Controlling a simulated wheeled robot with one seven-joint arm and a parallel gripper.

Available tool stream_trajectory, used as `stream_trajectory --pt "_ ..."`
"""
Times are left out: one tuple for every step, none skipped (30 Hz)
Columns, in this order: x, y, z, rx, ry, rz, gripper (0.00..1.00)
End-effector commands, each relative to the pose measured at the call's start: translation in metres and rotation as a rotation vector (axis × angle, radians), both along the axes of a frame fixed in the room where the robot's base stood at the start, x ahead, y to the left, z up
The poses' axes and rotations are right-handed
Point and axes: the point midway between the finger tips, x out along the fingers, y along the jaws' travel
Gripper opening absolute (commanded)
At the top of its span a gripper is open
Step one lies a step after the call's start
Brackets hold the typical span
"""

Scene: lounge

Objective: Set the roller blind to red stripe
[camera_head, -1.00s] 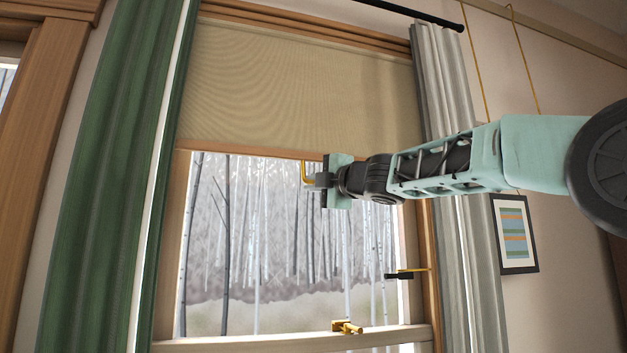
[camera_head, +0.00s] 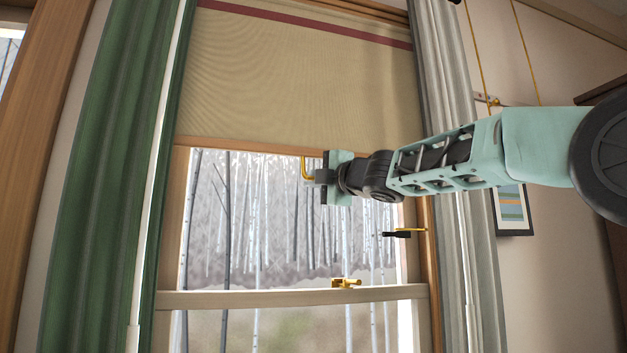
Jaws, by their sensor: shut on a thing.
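The roller blind (camera_head: 290,80) is tan and hangs over the upper part of the window. A red stripe (camera_head: 310,25) crosses it near its top, just below the wooden window head. The blind's wooden bottom bar (camera_head: 235,145) runs across above the bare glass. A brass pull (camera_head: 306,168) hangs from that bar. My gripper (camera_head: 322,178) is shut on the brass pull, and my arm reaches in from the right. The fingertips partly hide the pull.
A green curtain (camera_head: 105,190) hangs at left and a grey curtain (camera_head: 455,180) at right. A brass sash latch (camera_head: 346,283) sits on the window's meeting rail (camera_head: 240,298). A black-handled brass catch (camera_head: 403,233) is on the right frame. A framed picture (camera_head: 513,210) hangs behind my arm.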

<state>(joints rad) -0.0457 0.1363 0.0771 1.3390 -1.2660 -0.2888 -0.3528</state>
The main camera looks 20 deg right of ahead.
Motion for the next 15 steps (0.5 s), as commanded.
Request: stream_trajectory --pt "0.0 -0.0004 0.0001 0.0 0.0 -0.001 0.0" --pt "0.0 -0.0003 0.0002 0.0 0.0 -0.001 0.15" --pt "0.0 -0.0004 0.0002 0.0 0.0 -0.001 0.26" --pt "0.0 -0.0004 0.0002 0.0 0.0 -0.001 0.31" --pt "0.0 -0.0004 0.0003 0.0 0.0 -0.001 0.31" --pt "0.0 -0.0003 0.0003 0.0 0.0 -0.001 0.31" --pt "0.0 -0.0003 0.0003 0.0 0.0 -0.001 0.31" --pt "0.0 -0.0003 0.0003 0.0 0.0 -0.001 0.31" --pt "-0.0001 -0.0003 0.0004 0.0 0.0 -0.001 0.31" --pt "-0.0001 -0.0002 0.0004 0.0 0.0 -0.001 0.31" --pt "-0.0001 -0.0002 0.0004 0.001 -0.001 -0.001 0.31" --pt "-0.0005 -0.0004 0.0003 0.001 -0.001 -0.001 0.31" --pt "-0.0012 -0.0007 0.0001 0.001 -0.001 -0.001 0.31" --pt "-0.0024 -0.0012 -0.0003 0.001 -0.001 -0.001 0.31" --pt "-0.0048 -0.0023 -0.0009 0.001 -0.001 -0.001 0.31"
